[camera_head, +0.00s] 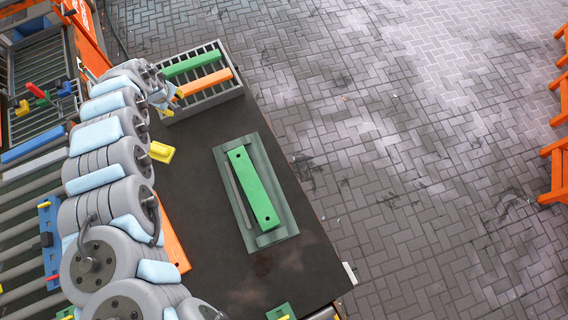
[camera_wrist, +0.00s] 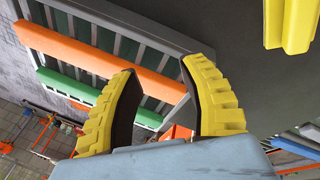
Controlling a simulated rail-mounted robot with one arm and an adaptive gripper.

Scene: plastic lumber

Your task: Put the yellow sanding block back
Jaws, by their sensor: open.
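A yellow sanding block (camera_head: 161,152) lies on the dark table top, just right of my arm in the head view. It also shows at the upper right edge of the wrist view (camera_wrist: 290,22), partly cut off. My gripper (camera_head: 174,96) is beside the near left part of the grey slotted rack (camera_head: 212,103). In the wrist view its yellow ridged fingers (camera_wrist: 160,75) are apart with nothing between them, and the rack is behind them. The block is apart from the fingers.
The rack holds a green plank (camera_head: 192,64) and an orange plank (camera_head: 206,82). A green plank (camera_head: 253,188) lies on a grey-green fixture (camera_head: 284,223). An orange plank (camera_head: 175,245) is partly hidden by my arm. Table around the block is clear on its right.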

